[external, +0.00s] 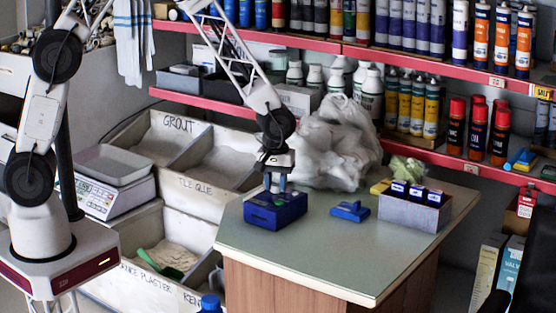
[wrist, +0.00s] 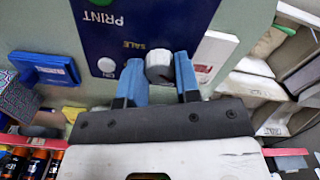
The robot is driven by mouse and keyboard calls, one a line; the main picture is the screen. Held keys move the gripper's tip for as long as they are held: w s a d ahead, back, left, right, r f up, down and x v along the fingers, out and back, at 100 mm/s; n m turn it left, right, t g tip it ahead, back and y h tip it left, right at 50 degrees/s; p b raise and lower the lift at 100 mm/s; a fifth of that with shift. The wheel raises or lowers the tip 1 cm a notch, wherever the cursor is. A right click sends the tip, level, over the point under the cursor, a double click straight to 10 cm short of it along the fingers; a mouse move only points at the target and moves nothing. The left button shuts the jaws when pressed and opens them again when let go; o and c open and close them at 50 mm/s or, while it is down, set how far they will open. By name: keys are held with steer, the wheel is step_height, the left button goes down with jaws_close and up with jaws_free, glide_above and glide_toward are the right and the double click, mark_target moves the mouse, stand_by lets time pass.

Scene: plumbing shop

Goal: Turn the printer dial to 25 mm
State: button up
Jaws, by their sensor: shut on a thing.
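The blue printer (external: 275,212) sits on the left part of the counter. In the wrist view its dark blue top (wrist: 120,30) bears the upside-down words PRINT, SALE and ON, with a white round button (wrist: 106,66) by ON. The grey-white dial (wrist: 158,66) is at the edge of this top. My gripper (external: 275,184) points down onto the printer. In the wrist view its two blue fingers (wrist: 159,66) are shut on the dial, one on each side. I cannot read any dial setting. A white label (wrist: 215,55) with red print sticks out beside the printer.
A small blue device (external: 350,211) lies right of the printer, and a grey box (external: 412,214) of blue packs stands farther right. A white plastic bag (external: 335,145) is behind. The front of the counter (external: 310,260) is clear. Bins (external: 180,145) stand left.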

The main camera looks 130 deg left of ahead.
mark_target(276, 185)
steer(key=shift+m, duration=0.3)
steer(key=m, duration=1.1)
stand_by(0.4)
steer(key=o, duration=0.9)
steer(key=shift+r, duration=3.9)
